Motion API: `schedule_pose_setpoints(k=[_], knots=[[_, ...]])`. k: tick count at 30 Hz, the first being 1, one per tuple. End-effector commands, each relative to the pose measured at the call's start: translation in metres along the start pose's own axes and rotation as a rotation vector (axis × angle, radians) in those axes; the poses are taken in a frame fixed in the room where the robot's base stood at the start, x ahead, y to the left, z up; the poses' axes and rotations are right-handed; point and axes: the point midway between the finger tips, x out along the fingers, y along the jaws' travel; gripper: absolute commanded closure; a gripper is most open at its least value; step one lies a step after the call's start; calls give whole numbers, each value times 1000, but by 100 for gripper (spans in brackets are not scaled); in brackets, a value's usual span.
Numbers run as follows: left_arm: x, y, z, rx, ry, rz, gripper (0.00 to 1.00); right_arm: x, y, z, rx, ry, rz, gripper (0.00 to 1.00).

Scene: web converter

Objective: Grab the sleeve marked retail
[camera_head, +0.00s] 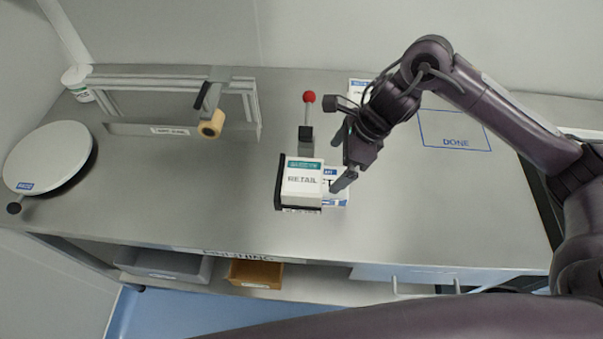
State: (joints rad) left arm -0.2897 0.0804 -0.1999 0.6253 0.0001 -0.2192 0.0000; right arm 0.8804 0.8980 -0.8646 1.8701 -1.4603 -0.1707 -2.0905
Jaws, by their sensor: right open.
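The sleeve marked RETAIL (302,190) is a white box-like piece with a green band along its top edge. It sits on the grey bench against a dark holder, left of my right gripper. My right gripper (338,167) is open and empty, with its fingers pointing down and left, close to the sleeve's right side; I cannot tell whether they touch it. Another white and blue item (337,189) lies just behind and right of the sleeve, partly hidden by it and by my gripper. My left gripper is not in view.
A red-knobbed lever (309,98) stands behind the sleeve. A round white plate (47,157) and a metal frame with a tan roll (211,124) are at left. A blue-outlined DONE area (455,131) is empty at right. Bins (254,273) sit under the front edge.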

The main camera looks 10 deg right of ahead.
Motion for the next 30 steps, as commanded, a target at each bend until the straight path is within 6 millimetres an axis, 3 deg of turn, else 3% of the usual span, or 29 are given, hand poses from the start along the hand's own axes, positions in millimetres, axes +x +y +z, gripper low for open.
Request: schedule_pose_setpoints(k=[3,8,13,21,28,30], knots=[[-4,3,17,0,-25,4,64,12,1,2,3,-1,5,0],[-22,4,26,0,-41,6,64,32,3,7,5,-1,7,0],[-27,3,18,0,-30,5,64,56,2,6,4,0,2,0],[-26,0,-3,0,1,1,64,61,2,5,1,0,0,0],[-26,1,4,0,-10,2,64,61,2,5,2,-1,0,28],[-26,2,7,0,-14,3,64,60,1,6,1,-2,-2,28]])
